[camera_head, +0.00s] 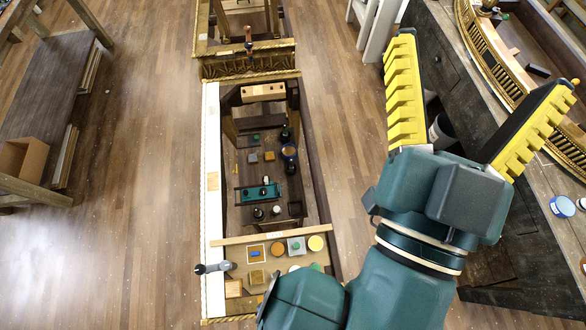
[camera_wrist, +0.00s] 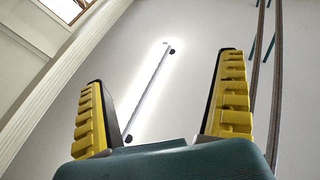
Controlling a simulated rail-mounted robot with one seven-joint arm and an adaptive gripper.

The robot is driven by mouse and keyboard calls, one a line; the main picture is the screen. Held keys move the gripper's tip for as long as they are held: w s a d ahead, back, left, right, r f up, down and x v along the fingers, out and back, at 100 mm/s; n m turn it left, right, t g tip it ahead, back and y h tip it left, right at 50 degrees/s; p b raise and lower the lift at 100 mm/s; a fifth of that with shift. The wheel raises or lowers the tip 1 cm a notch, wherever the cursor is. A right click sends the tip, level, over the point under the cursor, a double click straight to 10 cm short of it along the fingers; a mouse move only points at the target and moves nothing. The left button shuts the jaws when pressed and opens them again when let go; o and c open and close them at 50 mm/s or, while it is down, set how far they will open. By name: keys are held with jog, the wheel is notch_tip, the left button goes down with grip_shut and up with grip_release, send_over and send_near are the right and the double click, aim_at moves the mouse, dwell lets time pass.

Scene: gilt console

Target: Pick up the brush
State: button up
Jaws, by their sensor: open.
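My gripper (camera_head: 482,70) is raised at the right of the head view, its two yellow-padded fingers wide apart with nothing between them. In the wrist view my gripper (camera_wrist: 163,70) is also open and empty, and it faces a wall and a lit strip lamp, away from the console. I cannot make out a brush for certain in either view. A small brown-handled thing (camera_head: 248,36) stands at the top of the gilt console (camera_head: 250,70); it is too small to tell if it is a brush. My gripper is far from it.
The console's white edge (camera_head: 212,180) carries a grey wrench-like tool (camera_head: 212,268). Several small blocks and dark bottles stand inside. A dark workbench (camera_head: 475,110) with a gilt curved rail is at right, close to my gripper.

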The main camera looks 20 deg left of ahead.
jog(key=shift+c, duration=0.4)
jog(key=c, duration=0.7)
